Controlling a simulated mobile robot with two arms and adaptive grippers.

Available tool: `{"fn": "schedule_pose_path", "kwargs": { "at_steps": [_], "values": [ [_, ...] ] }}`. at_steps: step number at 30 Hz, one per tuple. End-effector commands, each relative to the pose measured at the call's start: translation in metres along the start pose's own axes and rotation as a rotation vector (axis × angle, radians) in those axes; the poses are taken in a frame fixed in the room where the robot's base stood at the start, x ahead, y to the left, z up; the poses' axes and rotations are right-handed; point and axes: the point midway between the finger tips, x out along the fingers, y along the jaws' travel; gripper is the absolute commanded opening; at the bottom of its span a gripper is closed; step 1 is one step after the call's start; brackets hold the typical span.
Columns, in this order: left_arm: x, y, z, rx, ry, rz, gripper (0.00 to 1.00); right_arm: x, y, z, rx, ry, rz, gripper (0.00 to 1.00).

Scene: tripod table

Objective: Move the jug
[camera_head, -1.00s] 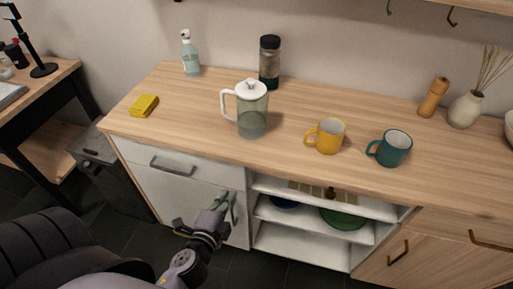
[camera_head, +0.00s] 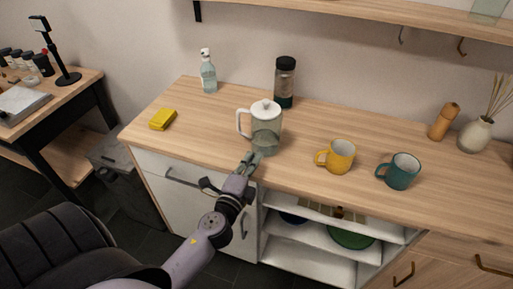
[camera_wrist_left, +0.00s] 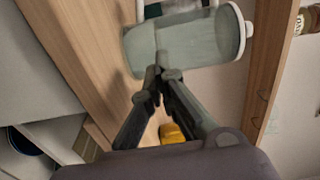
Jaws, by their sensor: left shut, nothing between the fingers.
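The jug (camera_head: 266,129) has a greenish see-through body, a white lid and a white handle on its left side. It stands upright on the wooden counter near the front edge. My left gripper (camera_head: 249,160) is shut and empty, just in front of the jug's lower body in the head view. In the left wrist view, the jug (camera_wrist_left: 190,42) lies across the top of the picture, and the closed fingertips (camera_wrist_left: 163,72) are close to its body; I cannot tell whether they touch it. My right gripper is not in view.
The counter (camera_head: 215,118) also holds a yellow mug (camera_head: 341,156), a teal mug (camera_head: 403,171), a dark-lidded jar (camera_head: 285,84) behind the jug, a spray bottle (camera_head: 208,73) and a yellow sponge (camera_head: 162,119). Open shelves (camera_head: 300,237) sit below.

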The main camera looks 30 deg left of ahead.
Motion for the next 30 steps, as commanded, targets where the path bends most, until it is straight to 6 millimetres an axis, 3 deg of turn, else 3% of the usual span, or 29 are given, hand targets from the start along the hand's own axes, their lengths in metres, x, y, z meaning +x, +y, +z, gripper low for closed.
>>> {"fn": "schedule_pose_path", "kwargs": {
  "at_steps": [6, 23, 30],
  "values": [
    [0.027, -0.001, -0.001, 0.0, 0.001, 0.0, 0.0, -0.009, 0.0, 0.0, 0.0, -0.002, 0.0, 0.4],
    [0.04, 0.001, -0.001, -0.001, 0.001, 0.0, 0.0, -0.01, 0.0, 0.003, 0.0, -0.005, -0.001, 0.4],
    [0.093, 0.0, -0.001, -0.001, 0.001, -0.004, 0.0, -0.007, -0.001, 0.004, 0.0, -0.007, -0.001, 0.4]
  ]
}}
